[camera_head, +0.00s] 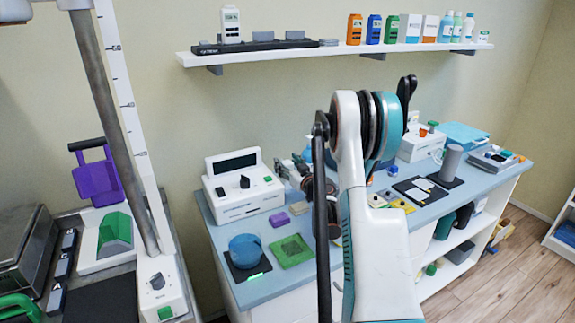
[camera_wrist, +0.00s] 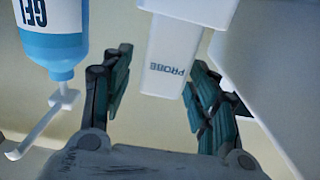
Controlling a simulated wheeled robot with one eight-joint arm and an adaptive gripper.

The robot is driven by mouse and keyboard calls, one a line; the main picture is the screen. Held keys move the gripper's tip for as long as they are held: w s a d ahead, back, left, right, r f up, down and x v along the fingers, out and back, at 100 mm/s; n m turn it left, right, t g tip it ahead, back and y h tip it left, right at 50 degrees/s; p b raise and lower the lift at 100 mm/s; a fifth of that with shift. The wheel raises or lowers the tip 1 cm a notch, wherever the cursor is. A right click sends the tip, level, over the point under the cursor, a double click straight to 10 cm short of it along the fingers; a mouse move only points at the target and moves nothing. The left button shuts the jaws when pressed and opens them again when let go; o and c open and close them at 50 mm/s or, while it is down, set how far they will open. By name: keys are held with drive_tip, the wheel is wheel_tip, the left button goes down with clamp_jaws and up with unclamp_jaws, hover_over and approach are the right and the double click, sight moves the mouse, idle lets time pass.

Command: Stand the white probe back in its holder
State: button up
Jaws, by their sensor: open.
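In the wrist view, my gripper (camera_wrist: 160,95) is open, with one dark finger on each side of a white tapered piece lettered PROBE (camera_wrist: 172,55). The piece has a wider lip at the top of the picture, and its narrow end reaches between the fingers with gaps at both sides. I cannot tell whether it is the white probe or its holder. In the head view, my gripper (camera_head: 289,172) is small and partly hidden by my arm, just right of a white console. I cannot make out probe or holder there.
A white-and-blue gel bottle (camera_wrist: 55,40) is close to the left finger. A large white surface (camera_wrist: 280,55) is close at the right.

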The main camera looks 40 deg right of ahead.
drive_tip(key=v, duration=1.2)
drive_tip(key=shift+f, duration=0.1)
